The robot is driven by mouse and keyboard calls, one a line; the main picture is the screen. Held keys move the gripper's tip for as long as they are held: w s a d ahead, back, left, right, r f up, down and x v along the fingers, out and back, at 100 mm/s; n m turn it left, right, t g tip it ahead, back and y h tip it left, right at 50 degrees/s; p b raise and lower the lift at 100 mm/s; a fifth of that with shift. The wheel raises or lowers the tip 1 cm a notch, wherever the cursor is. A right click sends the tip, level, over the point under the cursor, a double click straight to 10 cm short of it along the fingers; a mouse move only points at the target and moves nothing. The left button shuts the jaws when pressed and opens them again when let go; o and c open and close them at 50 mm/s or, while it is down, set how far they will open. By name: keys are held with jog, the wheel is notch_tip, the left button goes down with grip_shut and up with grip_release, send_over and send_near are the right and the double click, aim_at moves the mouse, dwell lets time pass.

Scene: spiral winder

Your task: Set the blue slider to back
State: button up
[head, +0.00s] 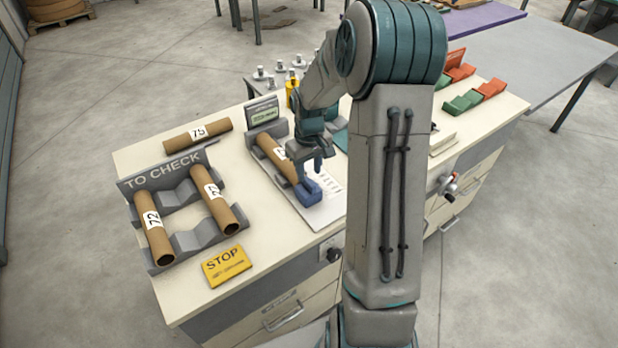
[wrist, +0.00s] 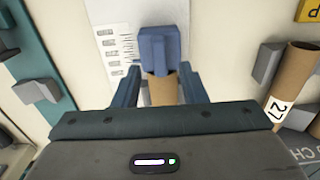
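The blue slider (head: 311,192) stands at the near end of a measuring fixture, on a white plate (head: 328,208) with scale marks. A brown cardboard tube (head: 268,150) lies in the fixture behind it, and its near end shows close to the slider in the wrist view (wrist: 162,90). My gripper (head: 309,172) is just above the slider, pointing down. In the wrist view, my gripper (wrist: 159,72) is open, with one finger on each side of the tube end and the slider (wrist: 158,48). I cannot tell whether either finger touches the slider.
A grey "TO CHECK" rack (head: 187,238) with tubes 72 and 27 stands to the left. Tube 75 (head: 197,136) lies behind it. A yellow STOP card (head: 226,266) lies at the front. A display (head: 263,112) stands at the fixture's far end. Green and red holders (head: 475,96) are at right.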

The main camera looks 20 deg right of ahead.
aim_at(309, 181)
jog(key=shift+f, duration=2.3)
